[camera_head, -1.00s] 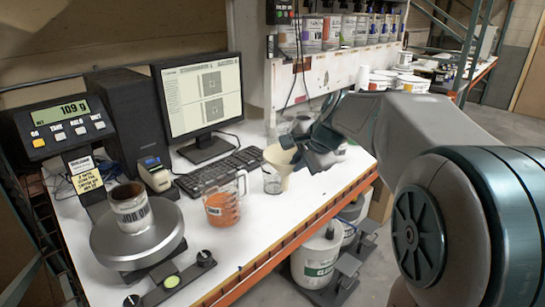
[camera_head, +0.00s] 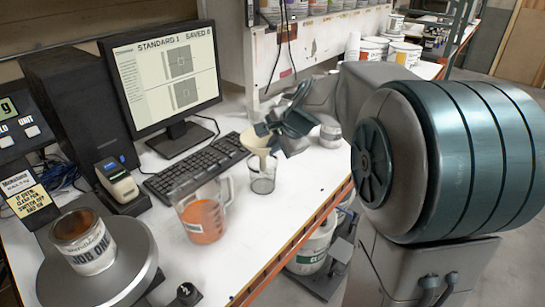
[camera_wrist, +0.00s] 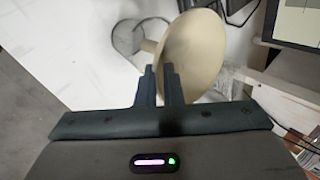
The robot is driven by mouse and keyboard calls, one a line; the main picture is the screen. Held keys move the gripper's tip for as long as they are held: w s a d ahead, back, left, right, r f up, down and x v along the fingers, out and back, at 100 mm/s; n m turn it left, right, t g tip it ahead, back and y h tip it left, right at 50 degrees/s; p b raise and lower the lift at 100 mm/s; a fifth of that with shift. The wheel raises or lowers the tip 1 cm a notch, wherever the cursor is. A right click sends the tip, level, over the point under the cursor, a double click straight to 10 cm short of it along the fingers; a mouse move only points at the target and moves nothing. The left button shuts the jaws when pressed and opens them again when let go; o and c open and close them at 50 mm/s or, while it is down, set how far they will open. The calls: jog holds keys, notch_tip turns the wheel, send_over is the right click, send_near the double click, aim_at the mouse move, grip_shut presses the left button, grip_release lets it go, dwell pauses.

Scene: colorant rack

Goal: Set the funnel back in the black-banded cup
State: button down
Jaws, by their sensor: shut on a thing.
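The cream funnel (camera_head: 258,142) is held by my gripper (camera_head: 268,129), with its wide mouth up and its spout down. My gripper is shut on the funnel's rim. In the wrist view the funnel (camera_wrist: 195,52) is just beyond the shut fingertips (camera_wrist: 160,72). The clear cup (camera_head: 262,180) stands upright on the white bench under the spout. It also shows in the wrist view (camera_wrist: 124,40), where the spout end overlaps its rim. I cannot tell whether the spout tip is inside the cup or just above it. The cup's dark band is hard to make out.
A measuring jug (camera_head: 203,212) of orange liquid stands left of the cup. A keyboard (camera_head: 196,172) and monitor (camera_head: 163,75) are behind. A labelled can (camera_head: 84,243) sits on the scale at the left. A small container (camera_head: 330,133) is right of my gripper. Bench in front of the cup is clear.

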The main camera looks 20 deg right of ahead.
notch_tip(320, 180, down, 4)
jog(key=shift+r, duration=0.15)
jog(key=shift+f+b, duration=0.6)
jog(key=shift+b, duration=0.15)
jog(key=c, duration=1.6)
grip_release()
jog(key=shift+r, duration=0.1)
